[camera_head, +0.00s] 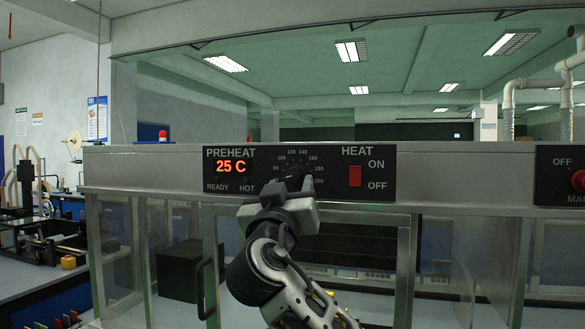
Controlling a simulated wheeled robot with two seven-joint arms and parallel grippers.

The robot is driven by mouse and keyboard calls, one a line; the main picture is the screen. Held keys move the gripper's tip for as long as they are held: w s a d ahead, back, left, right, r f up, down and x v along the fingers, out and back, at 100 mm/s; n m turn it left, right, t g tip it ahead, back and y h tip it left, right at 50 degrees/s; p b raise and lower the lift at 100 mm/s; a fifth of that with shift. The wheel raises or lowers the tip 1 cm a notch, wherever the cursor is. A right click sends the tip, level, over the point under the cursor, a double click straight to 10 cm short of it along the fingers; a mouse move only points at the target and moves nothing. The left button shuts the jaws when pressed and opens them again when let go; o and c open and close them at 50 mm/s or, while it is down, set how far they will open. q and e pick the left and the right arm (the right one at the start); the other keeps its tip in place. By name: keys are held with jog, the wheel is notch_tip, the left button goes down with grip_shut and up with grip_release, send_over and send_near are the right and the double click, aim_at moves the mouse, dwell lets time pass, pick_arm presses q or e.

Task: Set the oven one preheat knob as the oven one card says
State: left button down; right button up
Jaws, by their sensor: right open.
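The preheat knob (293,173) is on the black control panel, inside a dial scale marked from about 80 to 200. My right gripper's fingers partly hide it, and its pointer cannot be read. The display (231,167) beside it shows 25 C in orange. My right gripper (290,186) is open, with its fingertips at the knob's lower edge. I cannot tell whether they touch it. A blue and white card (97,118) stands above the oven's left end, too small to read. My left gripper is not in view.
A red heat switch (355,176) sits right of the dial, between ON and OFF labels. A second panel with a red knob (578,181) is at the far right. The oven's door handle (206,287) projects below the panel. A bench with equipment (50,235) stands left.

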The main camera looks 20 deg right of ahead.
aim_at(294, 175)
jog(key=p+x, duration=0.1)
jog(key=x, duration=0.2)
jog(key=shift+w+r, duration=0.2)
jog(key=shift+w+d, duration=0.2)
